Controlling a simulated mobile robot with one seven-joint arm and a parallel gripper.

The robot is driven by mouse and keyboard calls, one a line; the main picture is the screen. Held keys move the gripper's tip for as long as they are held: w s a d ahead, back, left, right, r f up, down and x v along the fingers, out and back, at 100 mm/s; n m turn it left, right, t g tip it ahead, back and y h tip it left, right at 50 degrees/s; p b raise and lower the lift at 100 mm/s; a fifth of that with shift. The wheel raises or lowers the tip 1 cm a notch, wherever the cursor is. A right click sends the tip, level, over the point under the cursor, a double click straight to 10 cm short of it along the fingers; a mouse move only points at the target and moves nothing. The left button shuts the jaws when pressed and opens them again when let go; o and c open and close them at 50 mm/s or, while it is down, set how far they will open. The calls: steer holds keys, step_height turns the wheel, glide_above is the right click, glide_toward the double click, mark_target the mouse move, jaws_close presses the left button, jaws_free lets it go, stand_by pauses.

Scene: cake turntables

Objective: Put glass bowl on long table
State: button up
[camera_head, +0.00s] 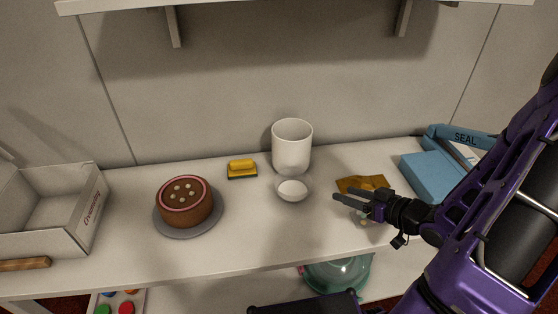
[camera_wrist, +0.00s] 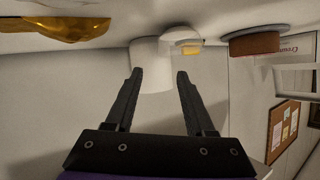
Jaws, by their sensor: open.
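A small clear glass bowl (camera_head: 278,193) with something white in it stands on the white long table (camera_head: 250,240), just in front of a white canister (camera_head: 292,146). The bowl also shows near the top of the wrist view (camera_wrist: 180,35). A greenish glass bowl or dome (camera_head: 340,273) sits below the tabletop; part of it is hidden by the table edge. My gripper (camera_head: 347,203) is open and empty, to the right of the small bowl and apart from it. In the wrist view, the open fingers (camera_wrist: 158,73) point toward the canister.
A chocolate cake (camera_head: 186,203) on a grey turntable (camera_head: 188,232) and a yellow sponge (camera_head: 242,168) stand left. A white box (camera_head: 78,220) is at far left. Gold foil (camera_head: 362,183) lies by my gripper; a blue box (camera_head: 430,177) is at right. The table's front middle is clear.

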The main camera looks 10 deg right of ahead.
mark_target(305, 183)
steer(key=b+x, duration=0.1)
steer(key=x, duration=0.7)
steer(key=b+x, duration=0.1)
steer(key=x, duration=0.7)
steer(key=shift+w+a+b, duration=0.3)
steer(key=shift+w+b, duration=0.05)
steer(key=shift+b, duration=0.05)
jaws_close()
stand_by(0.8)
